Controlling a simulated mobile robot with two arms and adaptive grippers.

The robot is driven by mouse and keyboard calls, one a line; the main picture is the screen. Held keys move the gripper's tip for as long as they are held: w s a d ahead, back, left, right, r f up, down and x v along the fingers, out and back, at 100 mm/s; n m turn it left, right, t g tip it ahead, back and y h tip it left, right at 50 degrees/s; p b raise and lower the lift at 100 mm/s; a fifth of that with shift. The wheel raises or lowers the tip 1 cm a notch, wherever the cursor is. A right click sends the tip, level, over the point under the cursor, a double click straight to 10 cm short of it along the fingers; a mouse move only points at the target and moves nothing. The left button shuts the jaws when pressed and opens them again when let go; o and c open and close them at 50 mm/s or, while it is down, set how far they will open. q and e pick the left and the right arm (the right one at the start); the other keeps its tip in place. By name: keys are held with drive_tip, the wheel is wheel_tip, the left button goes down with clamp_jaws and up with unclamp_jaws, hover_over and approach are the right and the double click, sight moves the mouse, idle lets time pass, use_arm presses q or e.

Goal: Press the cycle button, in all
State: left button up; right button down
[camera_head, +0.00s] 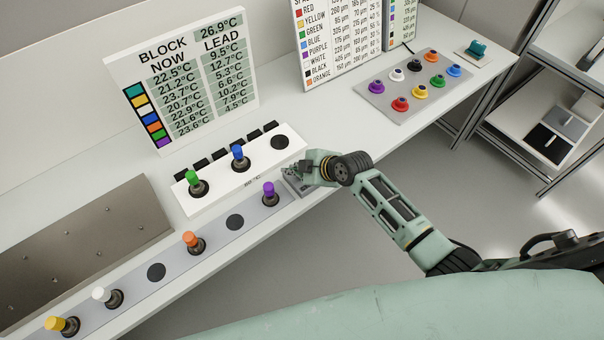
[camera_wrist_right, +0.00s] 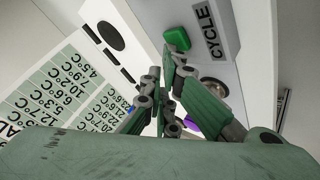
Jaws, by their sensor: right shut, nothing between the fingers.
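A grey box labelled CYCLE (camera_wrist_right: 211,40) shows in the right wrist view. In the head view the box (camera_head: 296,187) sits at the bench's front edge, mostly hidden under my gripper. My right gripper (camera_head: 290,171) is shut and empty, with its fingertips (camera_wrist_right: 166,72) over or beside the box. I cannot tell whether they touch it. My left gripper is not in view.
A white block (camera_head: 228,170) with green and blue knobs stands behind the box. A grey strip (camera_head: 215,231) with purple, orange, white and yellow knobs runs left. A temperature board (camera_head: 185,80) stands behind. A tray of coloured knobs (camera_head: 398,108) lies to the right.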

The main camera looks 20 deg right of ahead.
sight(297, 179)
drive_tip(key=shift+f+b, duration=0.35)
drive_tip(key=shift+f, duration=0.1)
drive_tip(key=shift+r, duration=0.15)
idle(0.4)
drive_tip(key=shift+r+p, duration=0.75)
drive_tip(key=shift+p, duration=0.05)
wheel_tip(297, 179, up, 5)
drive_tip(key=p, duration=0.4)
idle(0.6)
